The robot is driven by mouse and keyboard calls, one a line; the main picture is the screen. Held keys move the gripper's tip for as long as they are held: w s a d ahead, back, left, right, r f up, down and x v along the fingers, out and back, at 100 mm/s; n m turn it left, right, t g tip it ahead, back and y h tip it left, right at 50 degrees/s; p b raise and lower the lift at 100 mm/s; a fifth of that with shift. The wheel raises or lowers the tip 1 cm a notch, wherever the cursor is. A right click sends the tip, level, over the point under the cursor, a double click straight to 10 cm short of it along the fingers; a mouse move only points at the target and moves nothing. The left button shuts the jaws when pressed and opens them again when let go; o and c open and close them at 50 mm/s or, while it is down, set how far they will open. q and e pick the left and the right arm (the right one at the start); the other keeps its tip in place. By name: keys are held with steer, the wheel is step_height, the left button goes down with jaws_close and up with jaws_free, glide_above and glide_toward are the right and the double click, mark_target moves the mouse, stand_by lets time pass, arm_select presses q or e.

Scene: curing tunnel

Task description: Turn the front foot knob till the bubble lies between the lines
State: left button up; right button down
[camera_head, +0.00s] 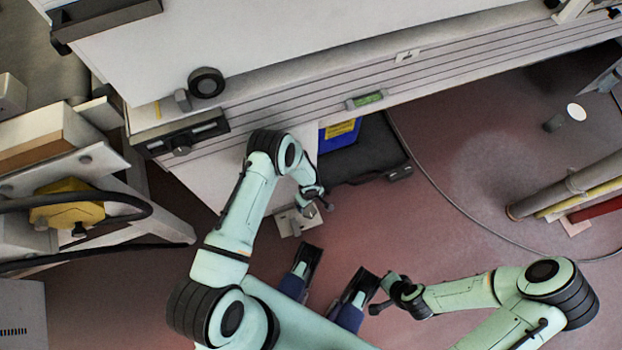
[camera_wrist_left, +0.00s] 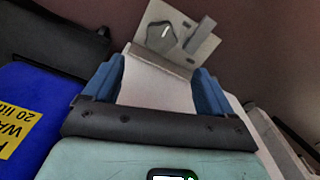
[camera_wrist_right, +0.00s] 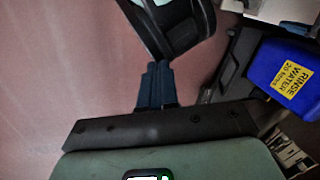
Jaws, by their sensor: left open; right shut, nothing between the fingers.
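The foot knob (camera_wrist_left: 161,38) is dark grey with a white mark and sits on a pale foot plate (camera_wrist_left: 183,58), ahead of my left fingertips in the left wrist view. The plate also shows in the head view (camera_head: 287,226). My left gripper (camera_wrist_left: 155,78) is open, its blue fingers apart, with a pale panel seen between them; the knob appears beyond the tips, not between them. A green level vial (camera_head: 368,99) is on the tunnel's front side; its bubble is too small to make out. My right gripper (camera_wrist_right: 156,75) is shut and empty, low in the head view (camera_head: 377,308).
A cable (camera_head: 440,188) crosses the floor at right, near several pipes (camera_head: 565,190). A yellow-fitted stand (camera_head: 66,205) is at left. Red floor between is partly open.

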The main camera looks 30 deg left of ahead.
mark_target(310, 211)
arm_select(q)
step_height(310, 211, down, 8)
steer(key=b, duration=0.3)
steer(key=shift+s, duration=0.15)
steer(key=shift+f+b, duration=0.4)
steer(key=shift+f, duration=0.35)
steer(key=shift+f+b, duration=0.3)
steer(key=shift+f, duration=0.6)
arm_select(e)
steer(key=w+d+f, duration=0.1)
steer(key=d+f, duration=0.2)
steer(key=f, duration=0.4)
steer(key=shift+w+m+h, duration=0.3)
steer(key=shift+h, duration=0.1)
steer(key=shift+r, duration=0.1)
arm_select(q)
steer(key=c, duration=1.1)
